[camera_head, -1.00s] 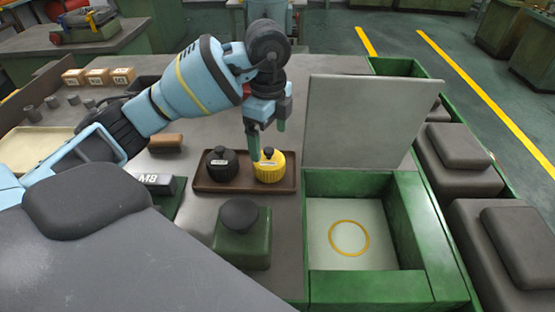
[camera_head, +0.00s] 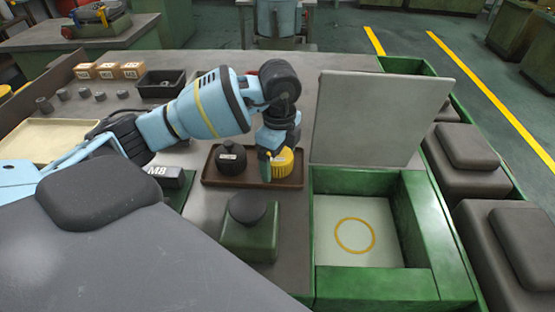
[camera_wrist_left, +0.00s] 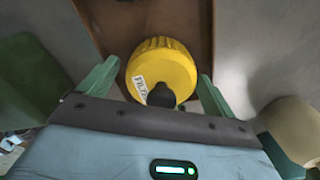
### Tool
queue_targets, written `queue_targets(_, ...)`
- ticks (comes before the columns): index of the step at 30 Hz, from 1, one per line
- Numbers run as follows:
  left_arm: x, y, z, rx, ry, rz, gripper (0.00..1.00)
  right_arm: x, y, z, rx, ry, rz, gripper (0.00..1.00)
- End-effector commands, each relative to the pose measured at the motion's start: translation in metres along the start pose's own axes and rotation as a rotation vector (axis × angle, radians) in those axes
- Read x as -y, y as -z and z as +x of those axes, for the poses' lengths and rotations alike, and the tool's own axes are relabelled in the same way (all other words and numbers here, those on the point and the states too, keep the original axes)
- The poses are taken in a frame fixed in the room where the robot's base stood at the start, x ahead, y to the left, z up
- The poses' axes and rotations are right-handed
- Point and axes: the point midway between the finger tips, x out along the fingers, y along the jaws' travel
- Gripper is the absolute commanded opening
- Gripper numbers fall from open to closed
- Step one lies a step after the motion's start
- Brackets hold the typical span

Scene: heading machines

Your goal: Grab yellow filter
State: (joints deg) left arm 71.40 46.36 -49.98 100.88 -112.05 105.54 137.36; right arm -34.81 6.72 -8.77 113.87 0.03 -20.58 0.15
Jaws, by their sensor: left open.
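The yellow filter (camera_head: 284,163) stands on a brown tray (camera_head: 222,181), to the right of a black filter (camera_head: 231,158). It is ribbed, with a white label and a dark knob on top. My left gripper (camera_head: 268,165) is low at the yellow filter and partly hides it. In the left wrist view the yellow filter (camera_wrist_left: 162,70) lies between the two green fingers (camera_wrist_left: 157,88), which are open with a gap on each side. My right gripper is not in view.
An open green box (camera_head: 418,225) with a raised grey lid (camera_head: 380,118) and a yellow ring mark inside stands right of the tray. A green block with a dark knob (camera_head: 249,228) is in front. An M8 block (camera_head: 165,178) is at left.

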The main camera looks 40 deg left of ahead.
Motion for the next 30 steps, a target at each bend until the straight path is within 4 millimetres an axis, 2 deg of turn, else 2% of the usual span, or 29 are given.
queue_targets(5,0.000,0.000,0.000,0.000,0.001,0.000,0.90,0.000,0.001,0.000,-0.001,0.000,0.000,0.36)
queue_targets(15,0.000,0.000,-0.001,0.000,0.001,0.000,0.46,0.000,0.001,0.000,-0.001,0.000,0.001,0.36)
queue_targets(17,0.000,0.000,-0.001,0.000,0.002,0.000,0.40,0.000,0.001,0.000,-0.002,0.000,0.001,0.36)
queue_targets(25,0.001,0.000,-0.005,-0.001,0.003,0.000,0.39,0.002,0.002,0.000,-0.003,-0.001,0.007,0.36)
queue_targets(30,0.001,0.000,-0.028,-0.002,0.007,0.001,0.39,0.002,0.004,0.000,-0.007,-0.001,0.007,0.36)
